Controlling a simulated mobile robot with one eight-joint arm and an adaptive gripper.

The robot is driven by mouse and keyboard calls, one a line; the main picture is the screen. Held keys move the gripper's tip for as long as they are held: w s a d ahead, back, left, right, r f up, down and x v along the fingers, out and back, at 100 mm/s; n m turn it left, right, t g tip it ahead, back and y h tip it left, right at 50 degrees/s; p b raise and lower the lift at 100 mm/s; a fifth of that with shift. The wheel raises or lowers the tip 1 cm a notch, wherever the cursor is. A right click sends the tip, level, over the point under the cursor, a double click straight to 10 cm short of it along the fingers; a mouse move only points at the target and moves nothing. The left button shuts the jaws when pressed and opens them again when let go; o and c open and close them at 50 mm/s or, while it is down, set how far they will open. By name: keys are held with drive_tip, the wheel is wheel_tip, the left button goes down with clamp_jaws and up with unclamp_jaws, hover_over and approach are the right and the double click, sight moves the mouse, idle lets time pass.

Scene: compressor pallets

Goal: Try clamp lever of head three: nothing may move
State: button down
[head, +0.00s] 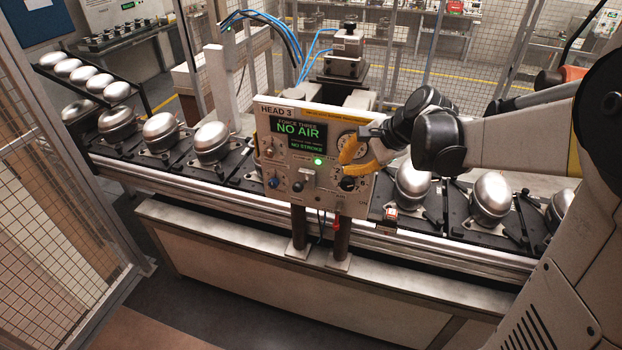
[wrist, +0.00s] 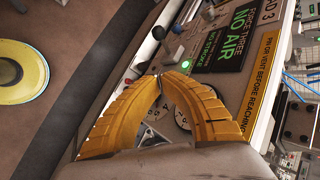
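The head three panel (head: 283,140) stands upright in front of the conveyor. Its screen (head: 297,131) reads "NO AIR" and "NO STROKE"; the screen also shows in the wrist view (wrist: 236,32). A green lamp (head: 318,161) is lit below it. A lever-like control (head: 301,182) sits low in the middle and a black knob (head: 348,184) to its right. Their labels are too small to tell which is the clamp lever. My gripper (head: 342,162), with yellow fingers, is at the panel's right half. In the wrist view its fingertips (wrist: 158,77) meet, with nothing visible between them.
Silver compressors (head: 212,140) stand on dark pallets along the conveyor on both sides of the panel. A metal rail (head: 190,180) runs along its front edge. Blue hoses (head: 262,20) rise behind the panel. A mesh fence (head: 45,170) stands at left. A yellow round object (wrist: 20,72) is on the floor.

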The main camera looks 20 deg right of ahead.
sight(301, 185)
drive_tip(key=s+a+x, duration=0.1)
drive_tip(key=a+x, duration=0.1)
drive_tip(key=x, duration=1.1)
drive_tip(key=shift+a+r+b, duration=0.3)
drive_tip(key=shift+r, duration=0.05)
drive_tip(key=shift+s+a+f+t+b, duration=0.1)
drive_tip(key=shift+s+f+t+b, duration=0.15)
drive_tip(key=shift+b, duration=0.25)
